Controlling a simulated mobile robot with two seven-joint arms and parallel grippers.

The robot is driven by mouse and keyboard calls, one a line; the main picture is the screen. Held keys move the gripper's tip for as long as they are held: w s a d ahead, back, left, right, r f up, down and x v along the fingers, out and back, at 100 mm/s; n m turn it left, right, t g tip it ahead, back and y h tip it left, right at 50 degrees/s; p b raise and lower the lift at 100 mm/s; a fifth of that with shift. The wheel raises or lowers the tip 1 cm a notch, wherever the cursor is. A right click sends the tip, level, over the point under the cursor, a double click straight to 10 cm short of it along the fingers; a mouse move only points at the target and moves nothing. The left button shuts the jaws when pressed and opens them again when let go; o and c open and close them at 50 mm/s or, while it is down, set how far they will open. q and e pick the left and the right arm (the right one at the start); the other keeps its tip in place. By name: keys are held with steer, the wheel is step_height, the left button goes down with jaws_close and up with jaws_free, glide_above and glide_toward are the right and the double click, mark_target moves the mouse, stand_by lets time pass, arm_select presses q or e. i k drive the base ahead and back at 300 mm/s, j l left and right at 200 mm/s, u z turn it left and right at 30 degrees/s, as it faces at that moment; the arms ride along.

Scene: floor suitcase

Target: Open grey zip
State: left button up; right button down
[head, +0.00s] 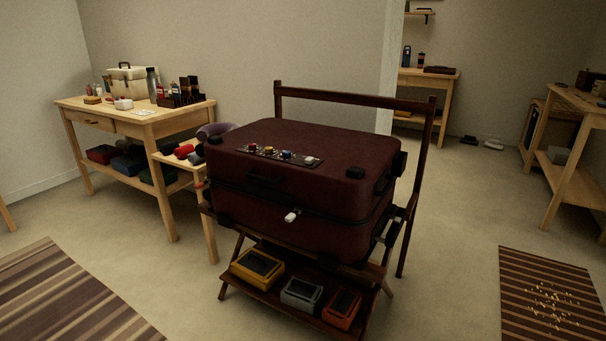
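A dark maroon suitcase (320,150) lies closed on a dark wooden folding stand (410,235). A dark zip seam (250,197) runs around its side. A pale grey-white pull or tag (291,216) hangs at the seam on the front face. Greyish metal parts (388,236) show at the right end; I cannot tell what they are. A dark strip (270,152) on the lid carries small red, yellow, blue and pale pieces. A dark handle (265,179) is on the front. Neither of my grippers is in view.
The stand's lower shelf holds a yellow box (257,267), a grey box (302,293) and an orange-red box (342,308). A wooden workbench (130,120) stands behind left, another table (575,150) at right. Striped rugs (70,300) (550,300) flank open floor.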

mark_target(289, 218)
steer(key=i+l+z, duration=0.25)
steer(key=i+l, duration=0.5)
steer(key=i, duration=0.15)
